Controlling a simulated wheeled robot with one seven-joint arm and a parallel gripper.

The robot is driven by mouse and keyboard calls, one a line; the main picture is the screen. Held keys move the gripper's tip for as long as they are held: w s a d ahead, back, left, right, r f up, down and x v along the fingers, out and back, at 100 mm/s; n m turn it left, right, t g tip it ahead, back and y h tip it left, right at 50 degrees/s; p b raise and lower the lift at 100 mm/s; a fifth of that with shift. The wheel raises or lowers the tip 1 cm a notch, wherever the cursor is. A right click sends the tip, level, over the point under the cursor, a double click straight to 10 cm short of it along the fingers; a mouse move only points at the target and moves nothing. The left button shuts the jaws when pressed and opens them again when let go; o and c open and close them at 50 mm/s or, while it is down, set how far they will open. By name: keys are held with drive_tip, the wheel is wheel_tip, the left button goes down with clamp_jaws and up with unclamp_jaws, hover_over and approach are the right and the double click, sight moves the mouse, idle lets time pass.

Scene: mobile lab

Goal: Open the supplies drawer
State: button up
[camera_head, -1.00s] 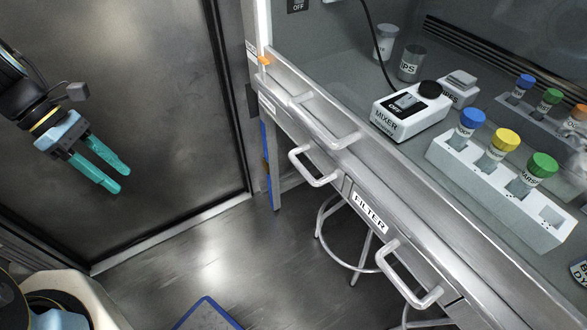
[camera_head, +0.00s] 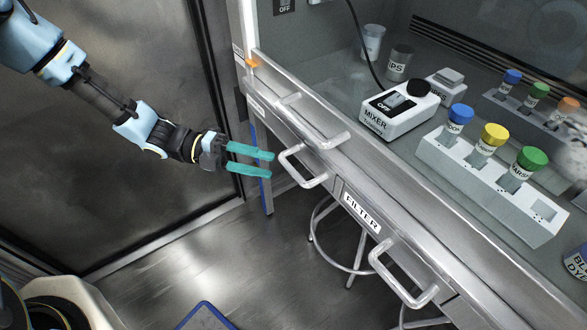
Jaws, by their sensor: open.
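Two closed drawers show under the bench front. The left one has a pale bar handle (camera_head: 303,181) standing out from its front; its small label (camera_head: 255,105) is too small to read, so I cannot confirm it is the supplies drawer. The right drawer reads FILTER (camera_head: 362,212) and has its own bar handle (camera_head: 404,289). My gripper (camera_head: 271,165) is open and empty, its two teal fingers pointing right, just left of the left drawer's handle. The fingertips look very near the handle's left end; I cannot tell if they touch.
A higher handle (camera_head: 322,138) sits on the bench edge above the left drawer. On the bench stand a mixer (camera_head: 398,112), a white rack (camera_head: 500,190) with capped vials, and cups. A stool (camera_head: 345,262) stands beneath the drawers. The floor (camera_head: 200,265) left of it is mostly open.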

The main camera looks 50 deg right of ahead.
sight(292, 170)
drive_tip(key=p+x, duration=0.1)
drive_tip(key=x, duration=0.6)
drive_tip(key=shift+s, duration=0.15)
drive_tip(key=shift+c, duration=0.2)
clamp_jaws()
drive_tip(key=shift+f, duration=0.1)
idle(0.9)
